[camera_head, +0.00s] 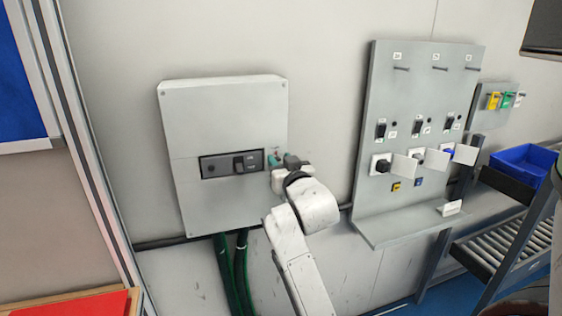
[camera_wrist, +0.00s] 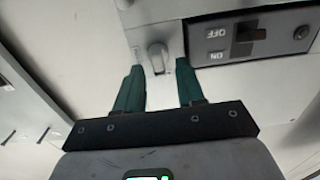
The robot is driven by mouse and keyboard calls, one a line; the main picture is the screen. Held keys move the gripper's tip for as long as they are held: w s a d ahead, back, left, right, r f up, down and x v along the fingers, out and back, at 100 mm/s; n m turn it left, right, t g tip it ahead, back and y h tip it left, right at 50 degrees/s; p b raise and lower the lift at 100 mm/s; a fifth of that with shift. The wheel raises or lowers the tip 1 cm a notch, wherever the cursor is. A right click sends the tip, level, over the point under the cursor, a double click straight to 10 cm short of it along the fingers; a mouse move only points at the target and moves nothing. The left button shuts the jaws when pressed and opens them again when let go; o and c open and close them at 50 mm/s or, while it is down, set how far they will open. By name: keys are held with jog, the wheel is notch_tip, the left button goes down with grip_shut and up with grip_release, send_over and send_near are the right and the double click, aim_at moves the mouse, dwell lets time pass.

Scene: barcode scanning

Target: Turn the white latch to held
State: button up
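The white latch (camera_wrist: 158,57) is a small light knob on a pale plate at the box's edge, seen in the wrist view. My gripper (camera_wrist: 160,66) is open, with one green finger on each side of the latch. Gaps show between the fingers and the knob, and I see no clear contact. In the head view my gripper (camera_head: 276,160) is at the right side of the grey wall box (camera_head: 220,110). It hides most of the latch there. The latch's label is too small to read.
A dark switch panel (camera_head: 232,164) sits beside the latch; its ON and OFF marks show in the wrist view. Green hoses (camera_head: 241,265) hang below the box. A grey board (camera_head: 375,110) with switches and sockets stands to the right, near a blue bin (camera_head: 522,165).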

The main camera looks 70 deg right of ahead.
jog(key=shift+c, duration=0.2)
grip_shut()
jog(key=shift+m, duration=0.3)
jog(key=shift+s+d+f+m+b, duration=0.15)
jog(key=shift+m+b, duration=0.95)
jog(key=shift+m, duration=1.75)
jog(key=shift+s+d+f+m+b, duration=0.25)
jog(key=shift+m+b, duration=0.8)
jog(key=shift+m, duration=1.85)
jog(key=shift+s+a+f+m+b, duration=0.2)
jog(key=shift+m+b, duration=0.9)
jog(key=shift+m, duration=1.75)
jog(key=shift+w+d, duration=0.15)
jog(key=shift+o, duration=0.2)
grip_release()
